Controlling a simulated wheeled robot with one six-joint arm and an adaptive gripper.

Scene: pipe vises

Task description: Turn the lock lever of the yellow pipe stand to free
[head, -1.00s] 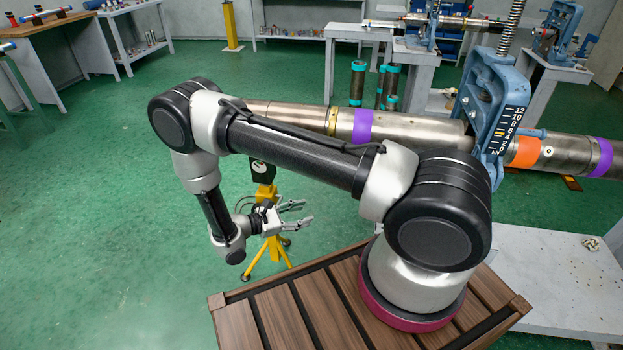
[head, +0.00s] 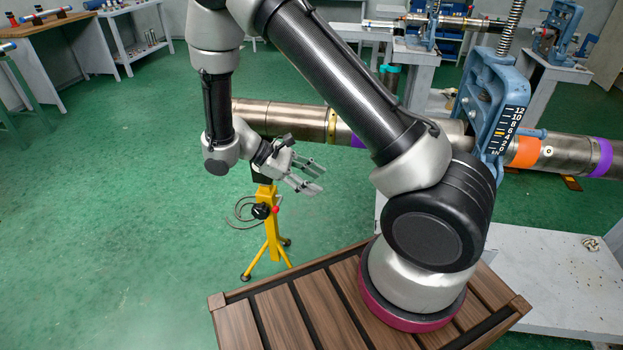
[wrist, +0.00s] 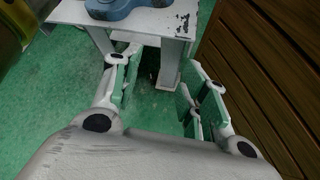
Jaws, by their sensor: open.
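The yellow pipe stand (head: 270,235) stands on the green floor under the left part of the long steel pipe (head: 282,117). Its black knob (head: 261,210) shows on the post, with a small red-tipped lever (head: 276,209) sticking out to its right. My gripper (head: 316,178) is open and empty, above and right of the lever and apart from it. It hides part of the stand's top. In the wrist view my open fingers (wrist: 160,88) have only floor and bench legs between them; I cannot make out the lever there.
A blue pipe vise (head: 492,105) grips the pipe at right. A pale bench (head: 565,285) stands below it; the wrist view shows a bench top (wrist: 150,22) with a blue base (wrist: 112,8) ahead of the fingers. A cable loop (head: 240,212) is beside the stand. Floor at left is clear.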

